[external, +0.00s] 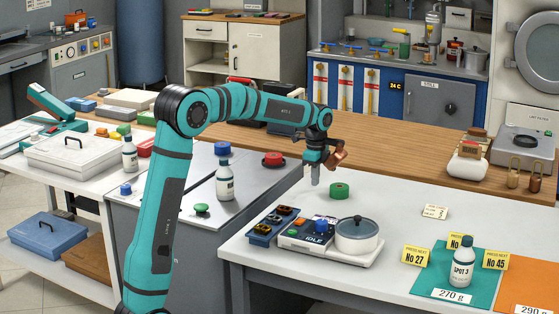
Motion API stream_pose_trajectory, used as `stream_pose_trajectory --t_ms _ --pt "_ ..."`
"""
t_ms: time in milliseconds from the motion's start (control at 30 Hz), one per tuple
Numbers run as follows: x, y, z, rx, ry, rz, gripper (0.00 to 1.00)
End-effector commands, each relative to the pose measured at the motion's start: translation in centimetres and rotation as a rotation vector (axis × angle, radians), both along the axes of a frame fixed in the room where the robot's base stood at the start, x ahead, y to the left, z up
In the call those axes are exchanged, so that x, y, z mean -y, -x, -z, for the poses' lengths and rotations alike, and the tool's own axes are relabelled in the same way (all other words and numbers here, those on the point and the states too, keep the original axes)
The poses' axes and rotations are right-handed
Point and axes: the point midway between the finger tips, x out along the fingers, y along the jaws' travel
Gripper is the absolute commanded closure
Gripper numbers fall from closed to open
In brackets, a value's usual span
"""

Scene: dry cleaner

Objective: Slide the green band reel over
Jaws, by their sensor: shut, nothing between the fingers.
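The green band reel (339,191) lies flat on the white table in the external view. It is a short green ring with a dark centre. My gripper (315,182) points down just to the left of the reel, its fingers shut with nothing between them. Its tips look low, near the table top. I cannot tell whether they touch the reel or the table.
In front of the reel stand a white device with a lidded pot (357,235) and a blue tray (262,232). A small paper card (434,212) lies to the right. The table right of the reel is mostly clear.

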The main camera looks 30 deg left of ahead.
Motion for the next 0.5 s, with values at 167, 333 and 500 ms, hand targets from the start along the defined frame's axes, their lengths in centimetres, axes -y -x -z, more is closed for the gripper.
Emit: stream_pose_trajectory --t_ms 167,333,500 --pt "1.3 0.0 1.8 0.001 0.000 0.003 1.00" --pt "3.1 0.0 1.8 0.000 0.000 0.002 1.00" --pt "4.0 0.0 1.7 0.001 0.000 0.000 1.00"
